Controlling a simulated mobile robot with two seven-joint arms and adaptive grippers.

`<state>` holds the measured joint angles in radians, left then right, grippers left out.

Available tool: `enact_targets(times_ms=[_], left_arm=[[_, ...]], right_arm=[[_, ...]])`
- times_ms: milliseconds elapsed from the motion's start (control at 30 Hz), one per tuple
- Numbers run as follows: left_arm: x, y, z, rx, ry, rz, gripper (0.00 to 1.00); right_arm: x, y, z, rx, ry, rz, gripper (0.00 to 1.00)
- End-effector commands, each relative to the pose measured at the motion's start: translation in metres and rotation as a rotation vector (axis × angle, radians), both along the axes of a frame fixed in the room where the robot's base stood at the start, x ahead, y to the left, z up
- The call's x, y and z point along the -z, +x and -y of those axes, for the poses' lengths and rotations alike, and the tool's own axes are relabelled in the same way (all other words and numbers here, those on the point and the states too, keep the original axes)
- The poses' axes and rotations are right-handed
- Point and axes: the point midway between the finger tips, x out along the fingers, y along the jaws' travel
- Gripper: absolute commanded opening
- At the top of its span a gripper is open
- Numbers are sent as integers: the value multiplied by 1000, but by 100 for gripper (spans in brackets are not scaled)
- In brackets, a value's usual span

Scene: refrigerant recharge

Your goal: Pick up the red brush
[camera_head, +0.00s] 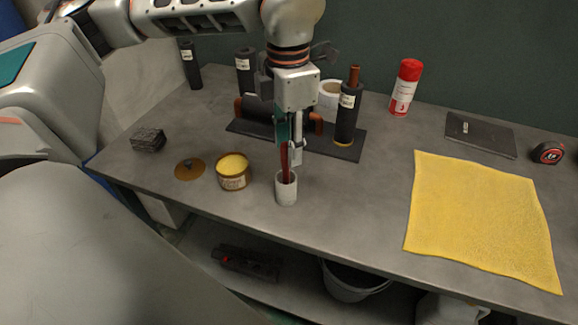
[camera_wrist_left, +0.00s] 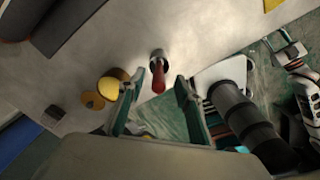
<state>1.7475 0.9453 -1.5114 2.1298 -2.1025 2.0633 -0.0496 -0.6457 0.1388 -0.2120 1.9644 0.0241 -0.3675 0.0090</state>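The red brush (camera_head: 285,162) stands handle up in a small white cup (camera_head: 287,190) near the table's front edge. My left gripper (camera_head: 289,150) points down from above, its fingers around the level of the upper handle. In the left wrist view the fingers (camera_wrist_left: 157,98) are wide apart, and the red handle (camera_wrist_left: 158,78) shows between and beyond them, with no visible contact. The brush's lower end is hidden in the cup.
An open yellow tin (camera_head: 233,180) and its lid (camera_head: 190,169) sit left of the cup. Behind stand a dark tray (camera_head: 345,152) with rollers and a black cylinder (camera_head: 347,115). A yellow cloth (camera_head: 480,215) lies at right. Table between cup and cloth is clear.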

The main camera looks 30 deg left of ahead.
Motion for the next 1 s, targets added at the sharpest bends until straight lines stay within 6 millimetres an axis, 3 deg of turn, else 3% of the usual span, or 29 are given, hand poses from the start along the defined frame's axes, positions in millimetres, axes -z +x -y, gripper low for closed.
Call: enact_targets(times_ms=[433,767,900,1000], left_arm=[[56,-4,-4,0,0,-5,34],[64,-3,-3,1,-1,-1,34],[63,-3,-3,1,-1,-1,3],[63,-3,-3,1,-1,-1,0]], right_arm=[[6,-5,0,-1,-2,-11,32],[5,-3,0,-2,-3,-7,32],[4,-2,0,-1,-3,-5,32],[3,-2,0,-2,-2,-4,32]])
